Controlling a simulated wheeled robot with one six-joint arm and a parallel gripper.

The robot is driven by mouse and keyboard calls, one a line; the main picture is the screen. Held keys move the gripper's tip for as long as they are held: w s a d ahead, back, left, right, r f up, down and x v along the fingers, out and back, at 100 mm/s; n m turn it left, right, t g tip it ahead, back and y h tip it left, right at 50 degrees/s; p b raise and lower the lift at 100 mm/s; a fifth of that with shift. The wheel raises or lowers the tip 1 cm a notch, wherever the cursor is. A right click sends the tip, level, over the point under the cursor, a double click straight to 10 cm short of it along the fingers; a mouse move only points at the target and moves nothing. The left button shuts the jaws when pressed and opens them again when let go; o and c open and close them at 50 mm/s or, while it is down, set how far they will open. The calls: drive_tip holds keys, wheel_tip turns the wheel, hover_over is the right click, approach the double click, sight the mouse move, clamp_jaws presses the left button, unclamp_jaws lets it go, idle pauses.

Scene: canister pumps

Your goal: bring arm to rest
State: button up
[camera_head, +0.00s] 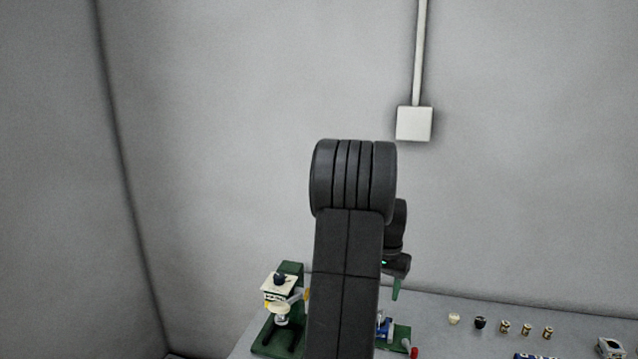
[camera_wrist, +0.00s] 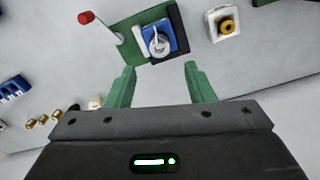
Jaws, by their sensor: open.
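My gripper (camera_wrist: 159,84) shows in the wrist view with its two green fingers spread apart and nothing between them. In the head view, one green finger (camera_head: 396,288) shows to the right of my dark arm, which hides the rest of the gripper. Beyond the fingers in the wrist view is a green pump stand (camera_wrist: 131,44) with a blue and white part (camera_wrist: 158,41) and a red-tipped lever (camera_wrist: 87,18). The fingers appear apart from it.
A green stand with a cream top (camera_head: 279,287) is left of my arm on the grey table (camera_head: 455,335). Several small brass, black and cream pieces (camera_head: 505,327) stand in a row at right. A white box with a yellow ring (camera_wrist: 225,24) shows in the wrist view. Grey walls enclose the table.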

wheel_tip(320, 180, up, 6)
wheel_tip(320, 180, down, 14)
drive_tip(key=shift+r+p, duration=0.1)
drive_tip(key=shift+p, duration=0.2)
drive_tip(key=shift+r+n, duration=0.1)
drive_tip(key=shift+n, duration=0.3)
drive_tip(key=shift+r+n+p, duration=0.1)
drive_tip(key=shift+n+p, duration=0.2)
drive_tip(key=shift+n, duration=0.5)
drive_tip(key=n+p, duration=0.1)
drive_tip(key=n, duration=0.3)
drive_tip(key=shift+a+n, duration=0.1)
drive_tip(key=shift+n, duration=0.3)
drive_tip(key=n+p, duration=0.2)
drive_tip(key=n, duration=0.1)
drive_tip(key=shift+n, duration=0.4)
drive_tip(key=n+p, duration=0.2)
drive_tip(key=n, duration=0.2)
drive_tip(key=shift+n, duration=0.3)
drive_tip(key=shift+r, duration=1.1)
